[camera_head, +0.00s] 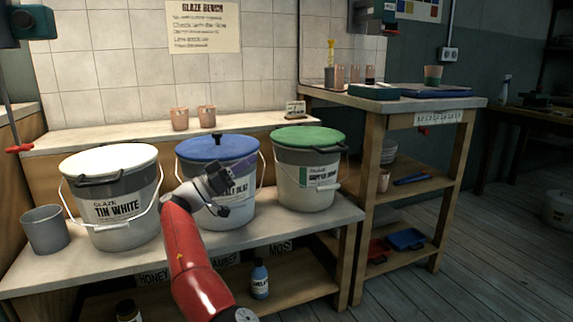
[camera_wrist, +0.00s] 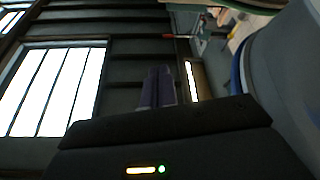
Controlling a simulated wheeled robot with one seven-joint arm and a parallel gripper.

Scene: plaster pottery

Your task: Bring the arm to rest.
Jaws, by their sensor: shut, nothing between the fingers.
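My red arm (camera_head: 188,255) rises from the bottom of the head view and bends at its dark wrist in front of the blue-lidded bucket (camera_head: 210,148). My gripper (camera_head: 254,164) points right and slightly up, across the front of that bucket and partly over its label. In the wrist view, the two purple-grey fingers (camera_wrist: 158,75) stand side by side with nothing held. The head view does not show whether the gripper touches the bucket.
A white-lidded bucket (camera_head: 112,200) stands left and a green-lidded bucket (camera_head: 306,175) right on the bench (camera_head: 300,228). A grey cup (camera_head: 45,230) is at far left. A taller wooden table (camera_head: 455,105) stands at right. The floor (camera_head: 480,255) right of it is open.

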